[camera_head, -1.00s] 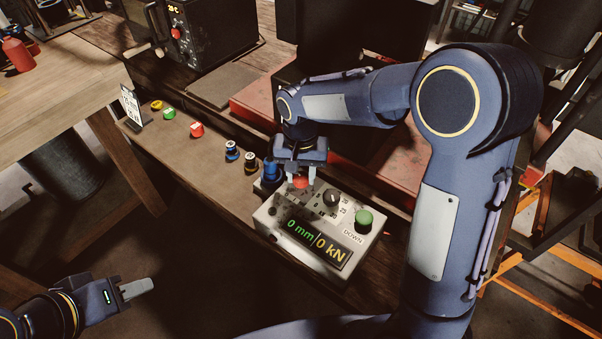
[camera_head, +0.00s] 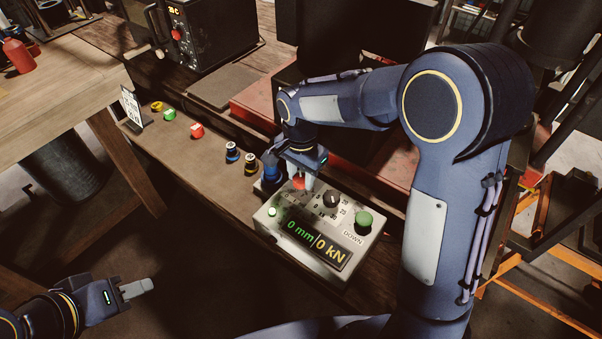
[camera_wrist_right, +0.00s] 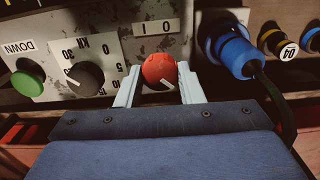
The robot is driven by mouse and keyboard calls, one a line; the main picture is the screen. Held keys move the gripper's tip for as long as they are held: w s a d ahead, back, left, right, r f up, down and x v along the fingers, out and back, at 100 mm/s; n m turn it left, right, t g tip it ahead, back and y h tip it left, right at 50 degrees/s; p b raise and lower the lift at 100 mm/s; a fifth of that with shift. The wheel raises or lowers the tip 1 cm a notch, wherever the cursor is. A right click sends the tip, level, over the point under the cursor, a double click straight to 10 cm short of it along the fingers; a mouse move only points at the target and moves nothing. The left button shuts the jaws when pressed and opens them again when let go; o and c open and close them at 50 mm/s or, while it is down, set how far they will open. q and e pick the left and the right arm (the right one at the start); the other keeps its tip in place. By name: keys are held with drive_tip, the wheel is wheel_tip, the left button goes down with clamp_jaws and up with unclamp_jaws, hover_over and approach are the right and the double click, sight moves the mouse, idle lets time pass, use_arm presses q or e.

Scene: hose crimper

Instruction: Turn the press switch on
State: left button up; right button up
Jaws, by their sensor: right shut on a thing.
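The red press switch (camera_head: 299,183) is a round knob with a white mark on the grey control box (camera_head: 318,262). My right gripper (camera_wrist_right: 160,82) is shut on this knob, with one finger on each side. The right wrist view also shows the red knob (camera_wrist_right: 159,68), its white mark slanting and a "1 0" label beside it. In the head view the gripper partly covers the knob. A small lamp (camera_head: 271,212) on the box glows green, and the display reads 0 mm and 0 kN. My left gripper (camera_head: 137,289) is at lower left, away from the box; its finger gap is not clear.
A black dial (camera_head: 331,198) and a green DOWN button (camera_head: 364,220) sit beside the switch. A blue connector (camera_wrist_right: 232,52) is close to my right gripper. Fittings, including a red one (camera_head: 196,130), line the bench to the left.

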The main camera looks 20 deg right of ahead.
sight(301, 177)
idle(0.3)
drive_tip(key=o, duration=1)
wheel_tip(301, 177, up, 8)
drive_tip(key=shift+f, duration=0.1)
